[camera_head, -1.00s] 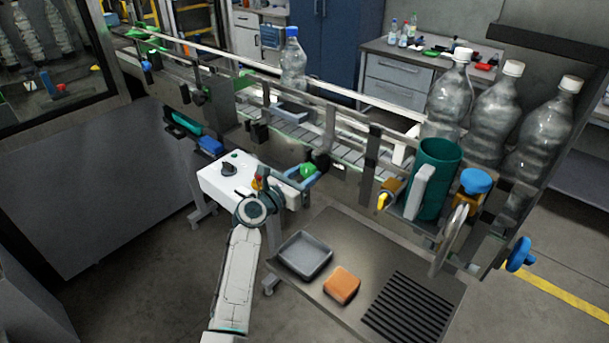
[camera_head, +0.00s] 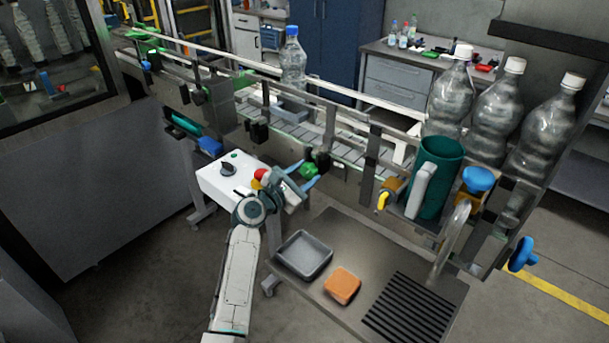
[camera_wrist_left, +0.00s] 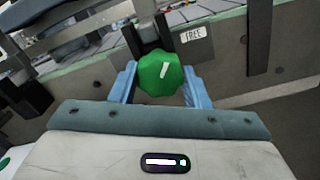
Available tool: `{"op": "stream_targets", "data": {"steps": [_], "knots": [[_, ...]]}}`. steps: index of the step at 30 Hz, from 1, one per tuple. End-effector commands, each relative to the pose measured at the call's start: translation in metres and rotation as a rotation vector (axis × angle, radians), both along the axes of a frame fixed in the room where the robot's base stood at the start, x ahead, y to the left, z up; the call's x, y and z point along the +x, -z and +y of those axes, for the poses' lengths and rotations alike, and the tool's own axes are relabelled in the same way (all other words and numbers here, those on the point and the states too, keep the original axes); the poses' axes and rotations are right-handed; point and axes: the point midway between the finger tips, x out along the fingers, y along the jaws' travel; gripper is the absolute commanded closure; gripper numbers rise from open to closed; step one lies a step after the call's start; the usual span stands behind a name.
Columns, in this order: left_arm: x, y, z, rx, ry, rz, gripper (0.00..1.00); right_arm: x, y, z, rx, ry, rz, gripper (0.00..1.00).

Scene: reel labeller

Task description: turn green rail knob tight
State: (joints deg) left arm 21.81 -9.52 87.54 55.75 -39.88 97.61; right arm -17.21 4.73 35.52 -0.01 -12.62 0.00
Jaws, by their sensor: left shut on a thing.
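The green rail knob (camera_head: 309,169) sits on the near side of the conveyor's rail. It also shows in the left wrist view (camera_wrist_left: 160,76), with a short white mark on its face tilted slightly right of upright. My left gripper (camera_head: 306,178) is at the knob, its blue fingers on either side of it; they show left and right of the knob in the left wrist view (camera_wrist_left: 160,84). It is shut on the knob. A small label reading "FREE" (camera_wrist_left: 193,34) is to the upper right of the knob. My right gripper is not in view.
A white control box (camera_head: 222,181) with a red button (camera_head: 260,174) stands close beside my left wrist. A dark post (camera_wrist_left: 257,38) rises right of the knob. A blue-capped bottle (camera_head: 293,62) stands on the conveyor. A grey tray (camera_head: 304,274) and orange block (camera_head: 342,286) are below.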

Motion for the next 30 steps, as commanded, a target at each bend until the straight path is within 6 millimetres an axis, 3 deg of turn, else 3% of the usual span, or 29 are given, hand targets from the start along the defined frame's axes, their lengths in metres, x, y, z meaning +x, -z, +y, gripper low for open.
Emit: {"op": "stream_targets", "data": {"steps": [8, 9, 12, 23, 30], "knots": [[0.000, 0.001, 0.000, 0.000, 0.001, 0.002, 0.80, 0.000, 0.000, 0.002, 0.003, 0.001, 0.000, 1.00], [0.000, 0.001, 0.000, 0.000, 0.001, 0.002, 0.50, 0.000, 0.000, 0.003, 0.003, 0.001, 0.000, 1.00], [0.000, 0.001, 0.000, 0.000, 0.001, 0.002, 0.36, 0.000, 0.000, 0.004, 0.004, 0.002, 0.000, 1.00], [-0.005, 0.002, 0.005, 0.000, -0.001, 0.000, 0.36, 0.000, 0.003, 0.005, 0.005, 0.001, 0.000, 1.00], [-0.040, 0.004, 0.030, 0.002, -0.002, 0.000, 0.36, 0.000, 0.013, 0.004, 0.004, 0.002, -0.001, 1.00]]}}
